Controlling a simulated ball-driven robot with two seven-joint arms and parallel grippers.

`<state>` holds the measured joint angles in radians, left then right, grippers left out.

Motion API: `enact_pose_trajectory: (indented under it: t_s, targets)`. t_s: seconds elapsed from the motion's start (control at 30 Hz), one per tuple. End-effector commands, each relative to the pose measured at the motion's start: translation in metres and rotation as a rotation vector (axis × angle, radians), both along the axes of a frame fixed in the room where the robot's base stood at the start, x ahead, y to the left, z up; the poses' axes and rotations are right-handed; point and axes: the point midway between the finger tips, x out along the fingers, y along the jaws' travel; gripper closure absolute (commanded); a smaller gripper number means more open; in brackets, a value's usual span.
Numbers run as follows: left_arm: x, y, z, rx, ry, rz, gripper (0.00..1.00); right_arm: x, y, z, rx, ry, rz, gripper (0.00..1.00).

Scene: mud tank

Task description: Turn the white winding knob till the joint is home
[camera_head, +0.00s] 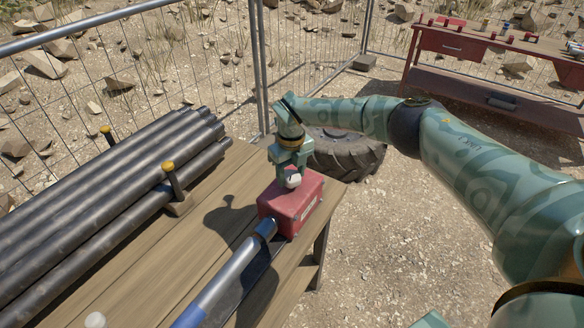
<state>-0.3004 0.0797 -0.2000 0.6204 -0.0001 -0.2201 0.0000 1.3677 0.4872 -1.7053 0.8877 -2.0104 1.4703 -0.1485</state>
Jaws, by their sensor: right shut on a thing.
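A red box (291,213) sits near the end of the wooden bench. The white winding knob (292,181) is on its top. My right gripper (291,172) points down from above and is shut on the knob, hiding part of it. A steel pipe (232,271) lies along the bench, with a dark blue collar (265,228) at its far end, against the near side of the red box. The joint's inside is hidden, so how deep the pipe sits cannot be told. My left gripper is out of view.
Several dark pipes (110,185) lie stacked on the bench's left, held by yellow-topped posts (170,180). A tyre (345,152) lies beyond the bench. A wire fence runs behind. A red workbench (480,50) with small items stands at the far right.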

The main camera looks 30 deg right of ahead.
Motion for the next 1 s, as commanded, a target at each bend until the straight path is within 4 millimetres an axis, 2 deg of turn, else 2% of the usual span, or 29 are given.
enact_pose_trajectory:
  t_s: [0.03,0.2,0.6,1.0]
  targets:
    - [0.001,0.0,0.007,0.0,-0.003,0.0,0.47,0.001,0.0,0.005,0.0,-0.004,-0.044,0.73]
    - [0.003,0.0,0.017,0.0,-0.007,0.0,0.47,0.001,0.0,0.005,0.0,-0.004,-0.205,0.73]
    - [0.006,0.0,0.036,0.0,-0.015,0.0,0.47,0.002,-0.001,0.004,0.0,-0.006,-0.545,0.73]
    - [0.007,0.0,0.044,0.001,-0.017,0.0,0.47,0.002,-0.001,0.003,0.0,-0.005,-0.722,0.73]
